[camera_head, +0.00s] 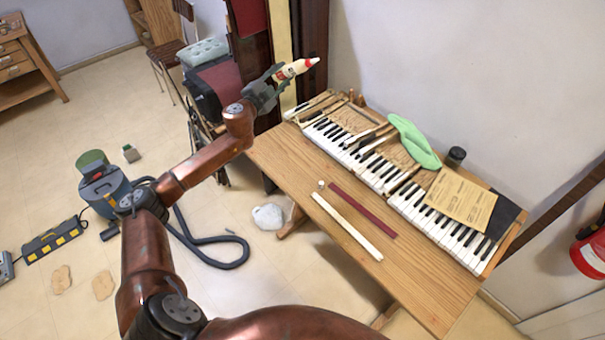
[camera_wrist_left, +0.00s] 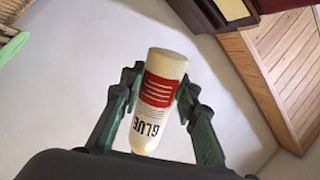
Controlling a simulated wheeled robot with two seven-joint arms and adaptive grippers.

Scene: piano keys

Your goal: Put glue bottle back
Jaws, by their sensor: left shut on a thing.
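The wooden table (camera_head: 290,160) carries the piano keys (camera_head: 370,165). My right gripper is not in view.
A green cloth (camera_head: 414,142), a dark jar (camera_head: 455,156) and a paper sheet (camera_head: 462,198) lie on or beside the keys. A dark red strip (camera_head: 362,210) and a cream strip (camera_head: 346,226) lie at the front. The table's near right end is clear.

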